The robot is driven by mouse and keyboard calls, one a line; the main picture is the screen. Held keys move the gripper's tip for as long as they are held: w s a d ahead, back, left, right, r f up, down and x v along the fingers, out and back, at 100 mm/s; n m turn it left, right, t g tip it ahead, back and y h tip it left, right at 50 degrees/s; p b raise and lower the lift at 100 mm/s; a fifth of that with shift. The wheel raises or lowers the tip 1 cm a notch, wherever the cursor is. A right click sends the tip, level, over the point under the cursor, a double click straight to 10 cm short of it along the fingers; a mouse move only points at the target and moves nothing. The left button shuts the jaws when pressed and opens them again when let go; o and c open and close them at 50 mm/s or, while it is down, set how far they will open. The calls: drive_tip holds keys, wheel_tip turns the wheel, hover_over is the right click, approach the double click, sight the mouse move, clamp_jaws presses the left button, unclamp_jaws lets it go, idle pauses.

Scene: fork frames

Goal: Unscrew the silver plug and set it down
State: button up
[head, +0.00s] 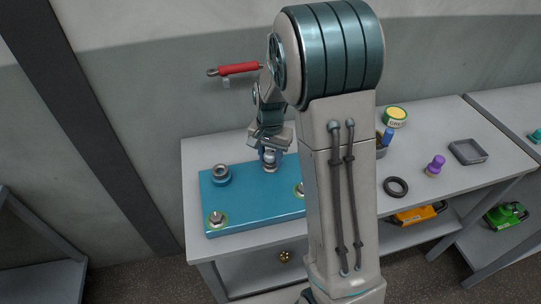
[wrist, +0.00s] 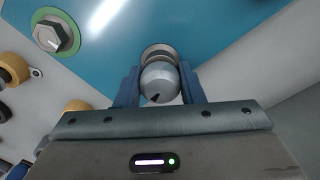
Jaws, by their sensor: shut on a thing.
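The silver plug (wrist: 158,82) is a round metal knob with a small dark mark. In the wrist view it sits between the two blue fingers of my gripper (wrist: 159,88), which is shut on it. A silver ring shows behind the plug, against the blue plate (wrist: 215,25). In the head view my gripper (head: 270,155) points down at the back of the blue plate (head: 250,205), with the plug (head: 270,167) just below the fingers. I cannot tell whether the plug is still seated in its ring.
My arm hides part of the plate. To the right are a black ring (head: 396,187), a purple knob (head: 435,166) and a grey tray (head: 468,151).

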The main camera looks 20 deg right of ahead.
drive_tip(key=shift+n, duration=0.8)
drive_tip(key=shift+n+b, duration=0.35)
drive_tip(key=shift+n, duration=0.55)
drive_tip(key=shift+n, duration=0.8)
drive_tip(key=o, duration=0.5)
drive_tip(key=shift+s, duration=0.1)
drive_tip(key=shift+o, duration=0.2)
